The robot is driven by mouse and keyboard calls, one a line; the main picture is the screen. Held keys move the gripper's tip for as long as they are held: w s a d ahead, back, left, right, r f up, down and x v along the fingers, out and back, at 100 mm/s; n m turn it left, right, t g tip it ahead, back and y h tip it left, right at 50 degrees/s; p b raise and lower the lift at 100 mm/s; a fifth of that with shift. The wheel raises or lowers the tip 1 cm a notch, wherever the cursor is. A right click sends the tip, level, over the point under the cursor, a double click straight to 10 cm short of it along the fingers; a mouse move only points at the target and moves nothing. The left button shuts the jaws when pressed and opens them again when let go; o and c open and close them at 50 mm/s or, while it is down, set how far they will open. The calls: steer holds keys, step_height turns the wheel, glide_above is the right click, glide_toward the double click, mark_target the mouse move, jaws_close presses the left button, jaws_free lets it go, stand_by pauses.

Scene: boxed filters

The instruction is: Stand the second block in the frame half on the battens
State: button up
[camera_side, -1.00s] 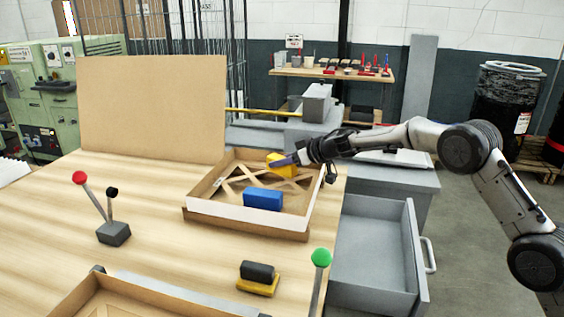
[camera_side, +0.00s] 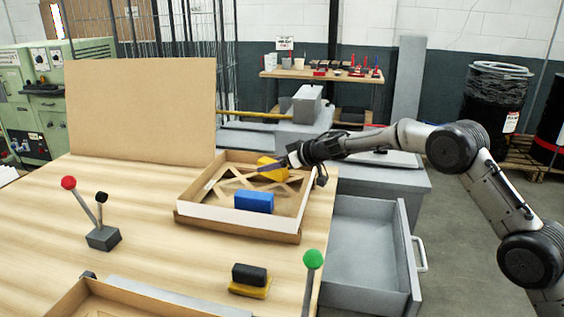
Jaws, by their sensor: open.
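A shallow cardboard frame half (camera_side: 188,208) with a white front wall lies on the wooden table, with crossed battens (camera_side: 224,184) inside. A blue block (camera_side: 254,202) is inside near the front wall. A yellow block (camera_side: 268,163) is farther back, near the right side. My gripper (camera_side: 274,168) reaches in from the right, open, with a dark finger in front of or beside the yellow block. I cannot tell whether they touch. The finger partly hides this block, and the undersides of both blocks are hidden.
A second cardboard frame (camera_side: 70,300) is cut off at the lower left. A black-and-yellow piece (camera_side: 250,279) lies in front. A lever box (camera_side: 103,238) stands left, a green-knobbed lever (camera_side: 313,259) front right. An open drawer (camera_side: 366,250) is right of the table; a brown board (camera_side: 142,113) stands behind.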

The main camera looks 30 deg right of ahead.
steer(key=v, duration=1.2)
steer(key=shift+d+r, duration=0.1)
steer(key=s+d+r+m+t+h, duration=0.2)
steer(key=s+d+r+h, duration=0.3)
steer(key=r, duration=0.4)
steer(key=s+d+r+m+g+h, duration=0.1)
steer(key=s+d+m, duration=0.1)
steer(key=s, duration=0.6)
steer(key=s+d+m+g+h, duration=0.1)
steer(key=s+d+h, duration=0.15)
steer(key=s, duration=0.45)
steer(key=s+a+f+g+y, duration=0.1)
steer(key=s+f+g, duration=0.1)
steer(key=s, duration=0.7)
steer(key=s+a+f+g+y, duration=0.1)
steer(key=s+a+f+g, duration=0.1)
steer(key=s+f, duration=0.3)
steer(key=s+a+f+g+y, duration=0.1)
steer(key=s+f, duration=0.3)
steer(key=s, duration=0.9)
steer(key=shift+s+a+f+n+g+y, duration=0.15)
steer(key=shift+s+a+n+g+y, duration=0.25)
steer(key=shift+a, duration=0.3)
